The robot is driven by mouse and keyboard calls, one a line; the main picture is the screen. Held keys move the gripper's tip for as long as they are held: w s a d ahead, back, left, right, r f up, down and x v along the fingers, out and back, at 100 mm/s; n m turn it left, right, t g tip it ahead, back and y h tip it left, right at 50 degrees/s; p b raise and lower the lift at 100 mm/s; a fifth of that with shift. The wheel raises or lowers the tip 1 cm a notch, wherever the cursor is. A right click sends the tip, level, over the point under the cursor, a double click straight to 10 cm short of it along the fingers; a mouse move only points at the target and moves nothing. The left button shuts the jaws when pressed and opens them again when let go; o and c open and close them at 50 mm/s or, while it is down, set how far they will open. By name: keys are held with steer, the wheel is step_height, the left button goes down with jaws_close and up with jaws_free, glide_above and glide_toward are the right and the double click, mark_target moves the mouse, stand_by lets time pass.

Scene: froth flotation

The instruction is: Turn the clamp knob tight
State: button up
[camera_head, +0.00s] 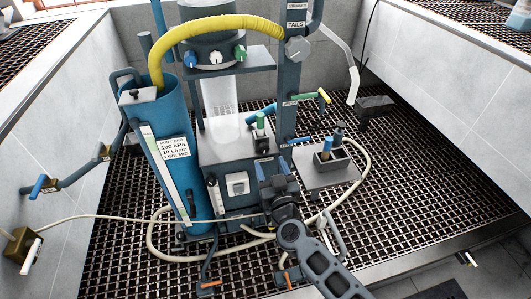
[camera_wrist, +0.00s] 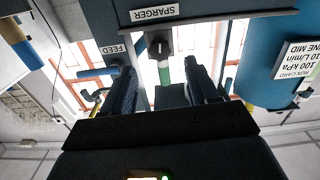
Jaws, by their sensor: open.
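A grey lobed knob (camera_head: 298,48), which looks like the clamp knob, sits on the side of the tall blue-grey column (camera_head: 289,85), just below the yellow hose's end. My gripper (camera_head: 275,172) is open, low in front of the machine's deck, well below this knob and apart from it. In the upside-down wrist view, its two dark fingers (camera_wrist: 163,88) stand apart with nothing held between them.
A blue cylinder (camera_head: 165,130) stands left of the column. A yellow hose (camera_head: 220,24) arches over the top. Pale hoses (camera_head: 157,240) lie on the grating (camera_head: 410,180), which is mostly clear at right.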

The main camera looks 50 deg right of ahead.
mark_target(264, 149)
steer(key=b+x, duration=0.1)
steer(key=x, duration=0.5)
steer(key=shift+w, duration=0.1)
steer(key=c, duration=1)
steer(key=shift+c, duration=0.2)
steer(key=shift+r+m+p, duration=0.1)
steer(key=shift+m+p, duration=0.35)
steer(key=shift+m, duration=0.65)
steer(key=shift+m+p, duration=0.3)
steer(key=shift+m, duration=1.6)
